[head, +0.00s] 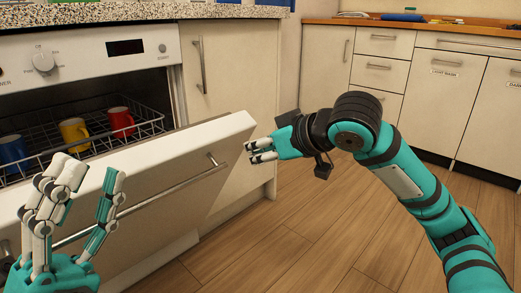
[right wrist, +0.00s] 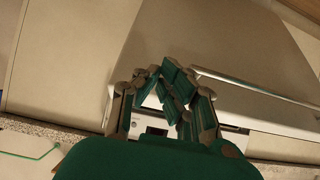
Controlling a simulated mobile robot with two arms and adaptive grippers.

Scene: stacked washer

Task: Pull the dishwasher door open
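The dishwasher door (head: 165,160) is partly open in the head view, tilted outward with its top edge towards me. A metal bar handle (head: 170,190) runs along its front face. The handle also shows in the right wrist view (right wrist: 255,87). My left gripper (head: 88,195) is open and empty in front of the door's left part, overlapping the handle in the picture; contact cannot be told. My right gripper (head: 250,152) is beside the door's upper right corner, its fingers pointing left. Its fingers are apart with nothing between them in the right wrist view (right wrist: 163,105).
Inside, a wire rack (head: 90,143) holds a blue mug (head: 12,152), a yellow mug (head: 75,134) and a red mug (head: 121,121). The control panel (head: 110,55) is above. A cabinet (head: 232,75) stands right of the dishwasher. Wooden floor (head: 300,235) is clear.

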